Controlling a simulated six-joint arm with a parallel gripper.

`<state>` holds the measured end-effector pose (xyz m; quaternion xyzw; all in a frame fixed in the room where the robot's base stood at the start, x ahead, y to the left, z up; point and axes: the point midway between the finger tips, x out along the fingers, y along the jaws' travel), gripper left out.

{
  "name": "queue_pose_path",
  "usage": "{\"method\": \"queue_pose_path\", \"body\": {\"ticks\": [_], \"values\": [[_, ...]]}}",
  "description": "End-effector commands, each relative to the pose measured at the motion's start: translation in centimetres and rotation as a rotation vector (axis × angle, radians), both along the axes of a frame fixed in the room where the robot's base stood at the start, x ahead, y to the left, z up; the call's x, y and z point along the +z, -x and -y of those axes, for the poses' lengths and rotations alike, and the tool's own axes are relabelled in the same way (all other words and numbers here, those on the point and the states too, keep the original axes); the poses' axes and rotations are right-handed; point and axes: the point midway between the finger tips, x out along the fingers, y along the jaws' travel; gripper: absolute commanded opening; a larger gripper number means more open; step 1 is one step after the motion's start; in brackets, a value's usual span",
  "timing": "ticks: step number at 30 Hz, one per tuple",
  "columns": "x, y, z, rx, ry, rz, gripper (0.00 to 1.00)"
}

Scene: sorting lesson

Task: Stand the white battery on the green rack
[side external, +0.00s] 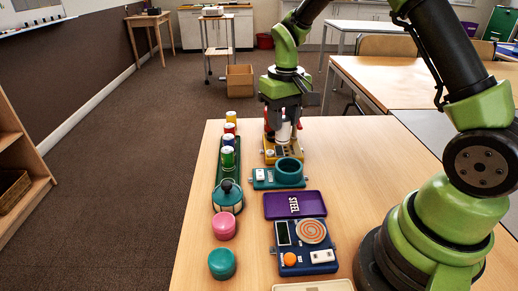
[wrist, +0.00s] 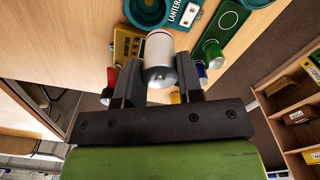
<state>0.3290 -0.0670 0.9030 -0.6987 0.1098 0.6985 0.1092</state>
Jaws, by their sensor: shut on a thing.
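The white battery (side external: 283,132) is upright between the fingers of my gripper (side external: 284,118), over the yellow device (side external: 270,160). In the wrist view the white battery (wrist: 160,48) sits between both fingers of my gripper (wrist: 157,75), which is shut on it. I cannot tell whether its lower end touches the yellow device. The long green rack (side external: 229,179) lies to the left of my gripper. Yellow, red, blue and green batteries stand along it. In the wrist view the green rack (wrist: 243,20) shows a bare outlined circle beyond the green battery (wrist: 213,54).
A teal lantern device (side external: 262,184) lies nearer the camera, then a purple STEEL tray (side external: 294,205) and a blue panel (side external: 288,262). A teal-and-black lantern (side external: 228,197) stands by the rack's near end. Pink (side external: 223,226) and teal (side external: 222,264) round pieces are on the left.

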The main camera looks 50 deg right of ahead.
Motion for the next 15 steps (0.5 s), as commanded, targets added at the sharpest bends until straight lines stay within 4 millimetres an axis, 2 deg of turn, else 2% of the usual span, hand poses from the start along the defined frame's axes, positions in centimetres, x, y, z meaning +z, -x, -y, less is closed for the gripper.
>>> {"method": "queue_pose_path", "body": {"ticks": [3, 7, 12, 15], "values": [[-0.1, -2.8, -2.3, 0.009, 0.000, 0.001, 0.08], [-0.3, -5.4, -5.4, 0.011, -0.001, 0.001, 0.08], [-0.5, -7.5, -8.7, 0.005, -0.003, 0.001, 0.08], [-0.7, -8.0, -9.8, 0.001, -0.003, 0.001, 0.08]]}}
